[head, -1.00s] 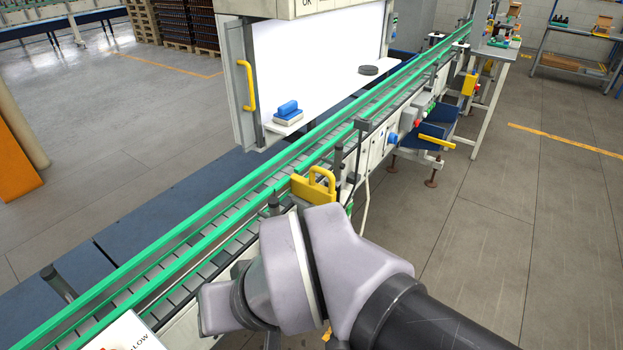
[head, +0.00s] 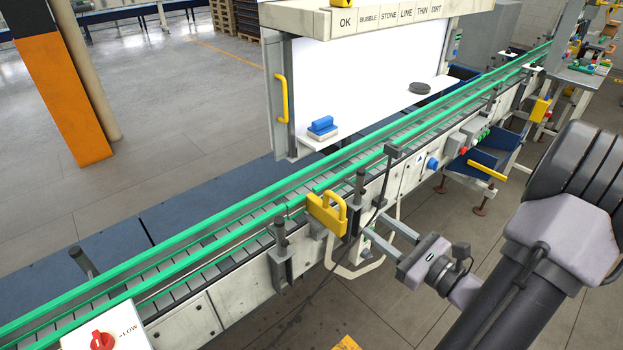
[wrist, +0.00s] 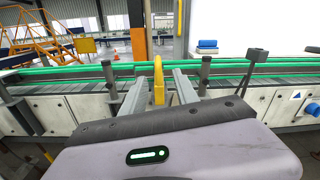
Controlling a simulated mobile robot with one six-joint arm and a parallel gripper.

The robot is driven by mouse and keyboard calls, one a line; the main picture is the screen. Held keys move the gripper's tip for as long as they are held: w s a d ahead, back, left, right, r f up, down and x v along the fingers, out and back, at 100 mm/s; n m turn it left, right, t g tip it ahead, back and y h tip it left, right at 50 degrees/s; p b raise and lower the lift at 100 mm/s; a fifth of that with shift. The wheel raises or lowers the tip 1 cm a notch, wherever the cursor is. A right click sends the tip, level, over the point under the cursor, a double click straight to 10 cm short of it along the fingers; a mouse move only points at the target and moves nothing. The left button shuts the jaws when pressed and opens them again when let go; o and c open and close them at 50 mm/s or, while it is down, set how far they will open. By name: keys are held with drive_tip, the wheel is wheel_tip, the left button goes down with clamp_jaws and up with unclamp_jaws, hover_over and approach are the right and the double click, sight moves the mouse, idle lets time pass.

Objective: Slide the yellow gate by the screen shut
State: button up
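The yellow gate (head: 327,212) is a plate with a loop handle, on the near green rail of the conveyor, in front of the white screen (head: 350,75). My gripper (head: 372,228) is on the near side of the conveyor, at the right of the gate, its fingers pointing at it. In the wrist view the gate's handle (wrist: 158,82) shows edge-on between the two spread fingers of my gripper (wrist: 160,74). The fingers are open with a gap on each side of the handle. I cannot tell whether the handle is fully between the fingertips.
Dark posts (head: 280,240) stand along the near rail on both sides of the gate. A pale looped tube (head: 350,272) hangs below it. A red-knob panel (head: 104,338) is at lower left. A blue block (head: 321,126) sits by the screen.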

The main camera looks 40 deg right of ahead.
sight(333, 196)
drive_tip(key=w, duration=0.5)
drive_tip(key=w+a, duration=0.1)
drive_tip(key=w, duration=0.5)
drive_tip(key=w+b, duration=0.1)
drive_tip(key=w, duration=0.4)
drive_tip(key=shift+w+a, duration=0.2)
drive_tip(key=shift+w, duration=0.2)
clamp_jaws()
idle(0.4)
